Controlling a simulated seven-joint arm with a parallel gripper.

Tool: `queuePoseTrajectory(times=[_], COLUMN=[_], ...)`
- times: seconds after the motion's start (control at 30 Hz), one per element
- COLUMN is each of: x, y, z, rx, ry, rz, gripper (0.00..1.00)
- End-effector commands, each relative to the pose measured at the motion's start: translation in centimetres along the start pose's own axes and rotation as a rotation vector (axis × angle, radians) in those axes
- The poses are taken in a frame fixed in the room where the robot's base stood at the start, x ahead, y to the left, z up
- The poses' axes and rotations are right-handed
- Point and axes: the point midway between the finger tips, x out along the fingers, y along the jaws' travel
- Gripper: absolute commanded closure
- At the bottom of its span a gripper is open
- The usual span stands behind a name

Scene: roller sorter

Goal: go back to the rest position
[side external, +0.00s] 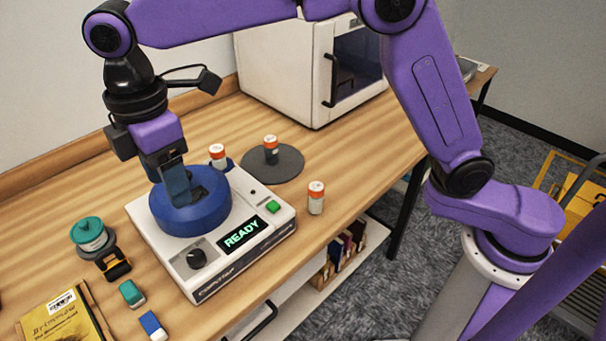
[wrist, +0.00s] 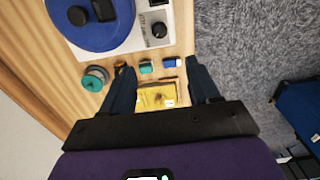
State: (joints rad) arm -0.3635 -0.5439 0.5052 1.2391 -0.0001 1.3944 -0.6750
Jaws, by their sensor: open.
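My gripper (side external: 180,195) hangs from the arm over the blue round drum of the sorter in the side external view. In the wrist view its two fingers are spread apart with nothing between them at the tips (wrist: 160,75). The blue drum (side external: 215,212) sits on a white machine (side external: 172,250) with a lit READY display (side external: 241,234), a green button (side external: 273,207) and a black knob (side external: 196,259). The drum also shows in the wrist view (wrist: 88,38). Whether the fingers touch the drum cannot be told.
Orange-capped vials stand behind the drum (side external: 217,153), on a grey disc (side external: 287,168) and on the table (side external: 316,199). A teal-lidded jar (side external: 89,234), tape measure (side external: 114,264), erasers (side external: 131,293) and yellow book (side external: 66,319) lie left. A white cabinet (side external: 290,75) stands behind.

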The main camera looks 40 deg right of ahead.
Motion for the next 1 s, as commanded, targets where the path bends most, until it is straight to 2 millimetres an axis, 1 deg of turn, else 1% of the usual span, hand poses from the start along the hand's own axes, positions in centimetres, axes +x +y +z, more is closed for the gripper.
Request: queuePoseTrajectory(times=[0.07, 0.17, 0.27, 0.47, 0.77, 0.8, 1.0], x=[-0.1, -0.1, -0.1, 0.5, 2.5, 2.8, 4.8], y=[-0.4, -1.4, -2.9, -6.4, -12.9, -13.9, -18.8], z=[0.9, 2.9, 5.6, 11.4, 20.7, 22.0, 28.1], rx=[0.015, 0.047, 0.09, 0.177, 0.308, 0.325, 0.41], ry=[0.001, 0.002, 0.005, 0.01, 0.019, 0.019, 0.025], rz=[0.001, 0.001, 0.003, 0.005, 0.007, 0.006, 0.006], gripper=[0.39, 0.39, 0.39, 0.39, 0.39, 0.39, 0.39])
